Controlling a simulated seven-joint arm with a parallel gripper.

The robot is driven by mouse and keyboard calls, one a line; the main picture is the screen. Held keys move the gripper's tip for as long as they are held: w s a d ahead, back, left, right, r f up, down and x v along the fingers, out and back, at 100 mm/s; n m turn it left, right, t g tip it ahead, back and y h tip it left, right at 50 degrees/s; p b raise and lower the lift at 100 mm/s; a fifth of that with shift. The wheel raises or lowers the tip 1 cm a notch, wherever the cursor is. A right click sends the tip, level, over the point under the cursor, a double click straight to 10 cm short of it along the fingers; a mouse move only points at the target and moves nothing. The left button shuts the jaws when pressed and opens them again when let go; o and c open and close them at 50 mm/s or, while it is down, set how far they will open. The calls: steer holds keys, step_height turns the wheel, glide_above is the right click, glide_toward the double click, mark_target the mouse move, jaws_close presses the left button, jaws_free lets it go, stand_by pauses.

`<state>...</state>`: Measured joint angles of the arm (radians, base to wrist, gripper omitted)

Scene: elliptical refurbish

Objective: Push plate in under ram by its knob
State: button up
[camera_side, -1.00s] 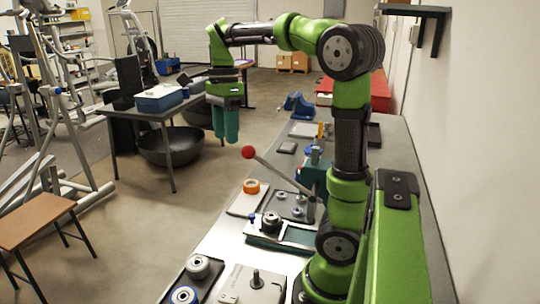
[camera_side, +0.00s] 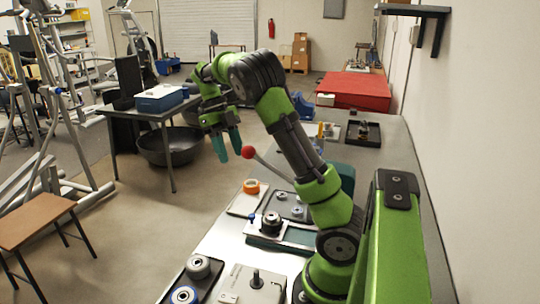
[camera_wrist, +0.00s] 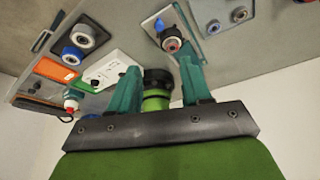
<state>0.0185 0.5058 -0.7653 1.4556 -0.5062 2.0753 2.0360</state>
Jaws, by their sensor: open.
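In the side view, the sliding plate (camera_side: 297,237) lies on the bench with a dark round part on it and a small blue knob (camera_side: 252,216) at its left end. A blue knob also shows in the wrist view (camera_wrist: 159,25), near the top. The press body (camera_side: 347,175) is mostly hidden behind my arm, and the ram cannot be made out. Its lever ends in a red ball (camera_side: 248,152). My gripper (camera_side: 228,154) is open and empty, with teal fingers angled down. It is in the air, above and beyond the knob, appearing just left of the red ball.
An orange ring (camera_side: 251,186) sits on a light tray behind the plate. A dark tray (camera_side: 190,278) with round parts and a grey block with a peg (camera_side: 255,282) are at the front. A wall stands to the right. Open floor lies left of the bench.

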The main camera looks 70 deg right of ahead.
mark_target(251, 214)
steer(key=x, duration=1.8)
steer(key=shift+w+d, duration=0.2)
jaws_close()
